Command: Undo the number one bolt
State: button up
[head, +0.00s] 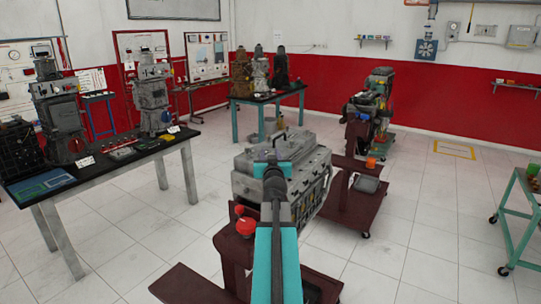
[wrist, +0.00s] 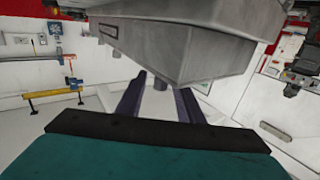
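The grey engine (head: 300,155) sits on a dark red wheeled stand (head: 232,250) in the middle of the head view. My teal and dark arm reaches up in front of it and covers part of its near side. My gripper's fingers are not clear in the head view. In the wrist view my gripper (wrist: 157,88) shows two dark fingers, apart, with only pale background between them. A large grey angular part, apparently the engine (wrist: 190,45), fills the top of that view, close to the fingers. I cannot make out the number one bolt in either view.
A red round knob (head: 246,226) is on the stand's near left. A black-topped table (head: 100,170) with engine models stands at left. Another engine stand (head: 360,205) is close behind at right, and a teal cart (head: 515,220) is at far right. Tiled floor lies open between them.

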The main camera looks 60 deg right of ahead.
grip_shut()
jog(key=b, duration=0.7)
jog(key=shift+f+n+t+y, duration=0.2)
jog(key=shift+n+t+y, duration=0.1)
jog(key=shift+n+t, duration=0.1)
